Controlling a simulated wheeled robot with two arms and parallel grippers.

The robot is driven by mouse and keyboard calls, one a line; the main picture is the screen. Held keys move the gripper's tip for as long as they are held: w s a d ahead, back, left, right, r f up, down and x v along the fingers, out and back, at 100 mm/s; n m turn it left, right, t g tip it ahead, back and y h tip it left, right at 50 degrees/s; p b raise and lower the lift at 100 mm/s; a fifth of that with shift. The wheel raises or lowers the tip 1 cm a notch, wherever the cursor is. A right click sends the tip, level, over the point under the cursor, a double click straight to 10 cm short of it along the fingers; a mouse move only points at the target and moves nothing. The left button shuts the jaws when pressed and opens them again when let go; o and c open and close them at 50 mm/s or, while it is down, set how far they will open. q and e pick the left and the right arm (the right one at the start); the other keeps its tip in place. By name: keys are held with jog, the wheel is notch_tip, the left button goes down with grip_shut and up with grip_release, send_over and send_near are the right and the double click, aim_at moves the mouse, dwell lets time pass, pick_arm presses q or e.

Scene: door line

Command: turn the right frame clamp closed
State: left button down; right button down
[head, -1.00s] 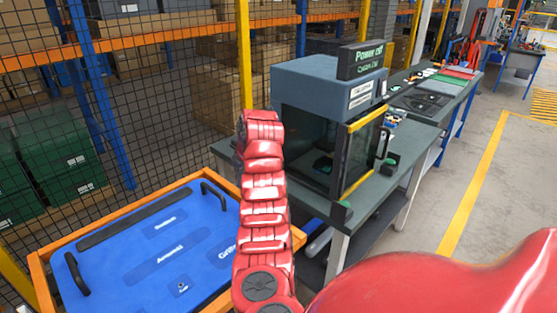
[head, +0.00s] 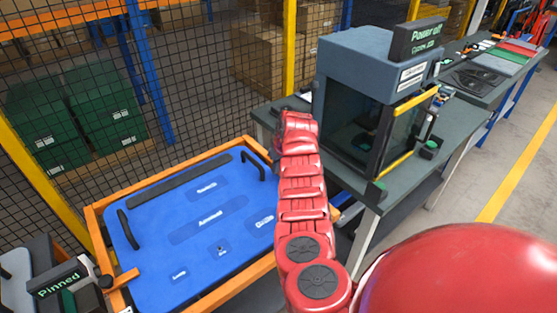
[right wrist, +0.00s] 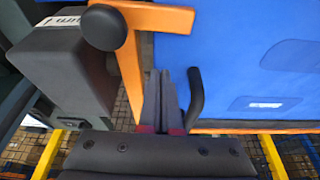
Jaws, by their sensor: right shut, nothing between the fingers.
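The right frame clamp shows in the right wrist view as a dark grey block (right wrist: 65,75) with a black round knob (right wrist: 103,27) and an orange bar (right wrist: 130,70) beside it. The block's label is cut off and unreadable. My right gripper (right wrist: 166,75) is shut and empty, its fingers between the orange bar and a black handle (right wrist: 196,97), not gripping either. In the head view my right arm covers this clamp and the jaws; an orange piece (head: 335,214) shows just right of the arm. My left gripper is not in view.
A blue panel (head: 170,267) with black handles lies in an orange frame (head: 97,228). A block reading "Pinned" (head: 62,284) stands at its left. A bench (head: 452,125) with a "Power off" machine (head: 365,60) stands right. A mesh fence (head: 200,70) runs behind.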

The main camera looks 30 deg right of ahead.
jog(key=shift+f, duration=0.35)
jog(key=shift+f+p, duration=0.1)
jog(key=shift+p, duration=0.2)
jog(key=shift+s+p, duration=1.2)
jog(key=shift+s, duration=0.7)
jog(key=shift+s+f+b, duration=0.2)
jog(key=shift+s+b, duration=0.15)
jog(key=shift+b, duration=0.2)
jog(key=shift+s+r, duration=0.1)
jog(key=shift+s, duration=0.15)
